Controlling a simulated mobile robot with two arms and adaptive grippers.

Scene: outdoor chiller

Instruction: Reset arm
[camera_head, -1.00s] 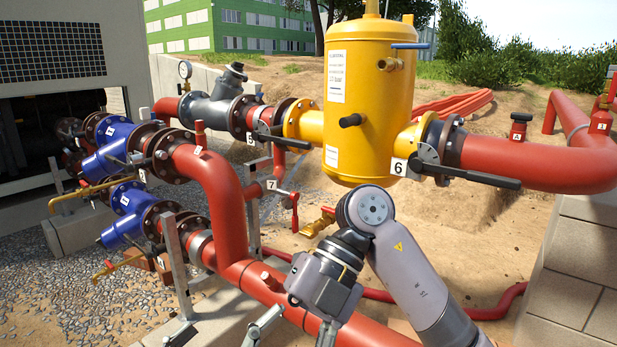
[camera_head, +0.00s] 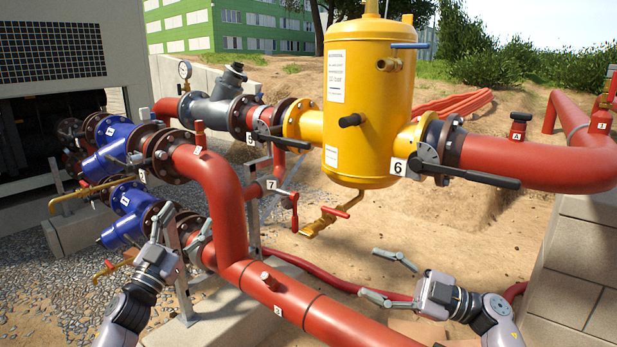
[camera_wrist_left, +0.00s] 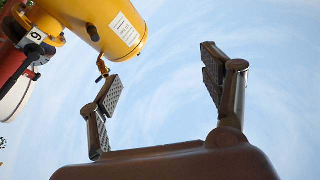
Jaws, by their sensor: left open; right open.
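My left gripper (camera_head: 181,228) is at the lower left in the head view, its fingers apart and pointing up in front of the lower blue valves and a metal post. In the left wrist view its two fingers (camera_wrist_left: 163,88) are spread with only sky between them. My right gripper (camera_head: 369,272) is at the lower right in the head view, open, with its fingers pointing left above the sandy ground. Nothing shows between its fingers.
Red pipe (camera_head: 305,298) runs low between the two arms. A yellow tank (camera_head: 370,105) with black valve handles (camera_head: 478,177) stands behind it and also shows in the left wrist view (camera_wrist_left: 110,25). Blue valves (camera_head: 118,158) are at left. A block wall (camera_head: 575,270) stands at right.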

